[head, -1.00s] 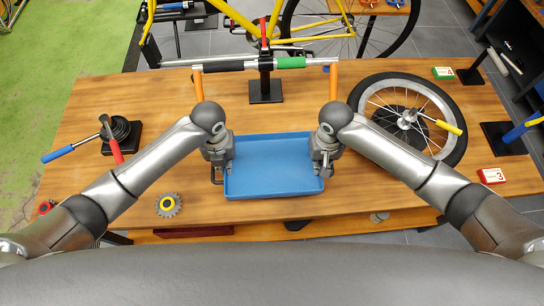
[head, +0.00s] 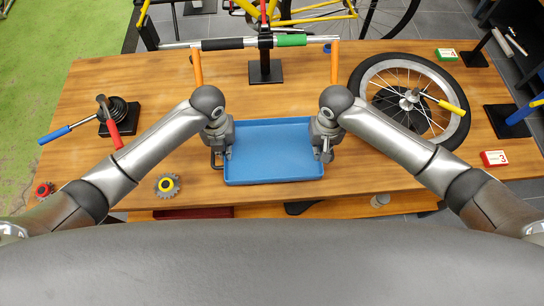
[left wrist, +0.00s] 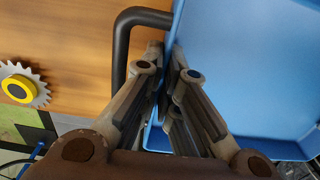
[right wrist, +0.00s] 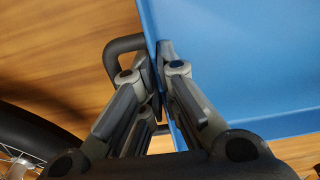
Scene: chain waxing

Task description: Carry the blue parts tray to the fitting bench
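The blue parts tray (head: 272,155) is empty and lies level over the near middle of a wooden bench (head: 90,150). I cannot tell whether it touches the bench top. My left gripper (head: 225,155) is at the tray's left end, and my right gripper (head: 322,152) is at its right end. In the left wrist view the left fingers (left wrist: 165,75) close on the tray wall beside a black handle (left wrist: 120,50). In the right wrist view the right fingers (right wrist: 158,78) close on the opposite wall beside another black handle (right wrist: 112,55).
A spoked wheel (head: 459,119) lies right of the tray. A stand (head: 264,72) holding a bar is behind it. A toothed gear (head: 167,185) and a black base with blue and red handles (head: 117,112) are on the left. A red box (head: 494,158) sits at the right.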

